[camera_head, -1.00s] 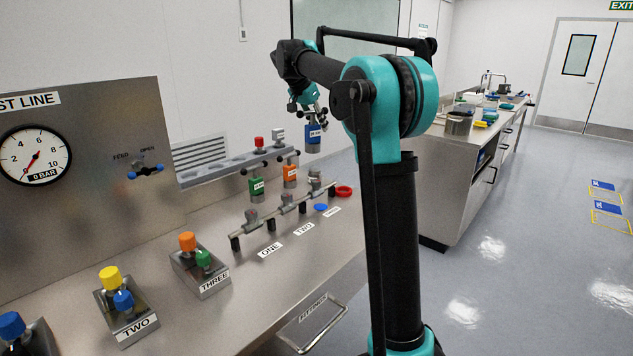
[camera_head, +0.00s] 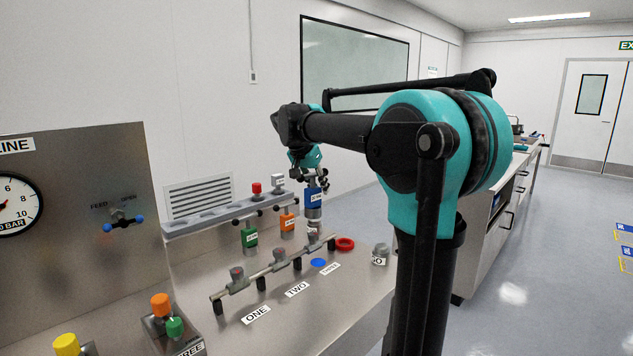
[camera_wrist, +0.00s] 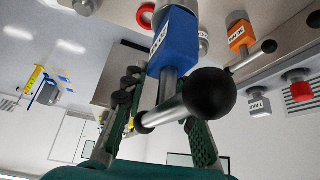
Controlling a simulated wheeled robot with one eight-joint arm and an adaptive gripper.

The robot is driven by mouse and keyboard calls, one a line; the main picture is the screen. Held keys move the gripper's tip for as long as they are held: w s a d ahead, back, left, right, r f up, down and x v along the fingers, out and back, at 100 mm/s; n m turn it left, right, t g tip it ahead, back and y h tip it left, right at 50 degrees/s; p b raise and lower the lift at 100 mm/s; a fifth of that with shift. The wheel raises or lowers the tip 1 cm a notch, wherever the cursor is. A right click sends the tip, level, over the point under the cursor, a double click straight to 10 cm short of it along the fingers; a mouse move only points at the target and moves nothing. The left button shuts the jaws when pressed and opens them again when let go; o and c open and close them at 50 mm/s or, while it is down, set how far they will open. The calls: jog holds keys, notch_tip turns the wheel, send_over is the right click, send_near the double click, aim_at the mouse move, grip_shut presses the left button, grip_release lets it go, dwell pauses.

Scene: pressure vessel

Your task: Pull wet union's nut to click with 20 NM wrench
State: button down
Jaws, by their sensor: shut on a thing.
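My gripper (camera_head: 314,180) is shut on the blue wrench (camera_head: 313,198), which is upright with its socket downward. The wrench also shows in the wrist view (camera_wrist: 178,45), with a white label and a crossbar ending in a black ball. Three unions sit along the pipe: the one by label ONE (camera_head: 237,278), the one by TWO (camera_head: 279,258) and the one by THREE (camera_head: 313,236). The wrench's lower end is right above the THREE union; I cannot tell whether they touch. A flat blue round patch (camera_head: 318,262) lies on the bench near that union.
A green wrench (camera_head: 249,236) and an orange wrench (camera_head: 287,221) hang at the grey rack (camera_head: 210,220) behind the pipe. A red ring (camera_head: 345,243) and a small grey labelled piece (camera_head: 380,254) lie to the right. The gauge panel (camera_head: 80,220) stands at left.

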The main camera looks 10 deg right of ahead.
aim_at(317, 207)
jog(key=shift+f, duration=0.1)
dwell(0.3)
jog(key=shift+f, duration=3.9)
jog(key=shift+m, duration=0.4)
jog(key=m+g, duration=0.1)
jog(key=m, duration=0.1)
jog(key=s+m+g+h, duration=0.1)
jog(key=m, duration=0.1)
jog(key=shift+d+m+g, duration=0.2)
jog(key=shift+m+g, duration=0.1)
jog(key=m+g, duration=0.1)
jog(key=m, duration=0.2)
jog(key=s+m+g, duration=0.1)
jog(key=m+g, duration=0.1)
jog(key=shift+m+h, duration=0.3)
jog(key=shift+m, duration=0.1)
jog(key=shift+r, duration=3.45)
jog(key=shift+s, duration=0.1)
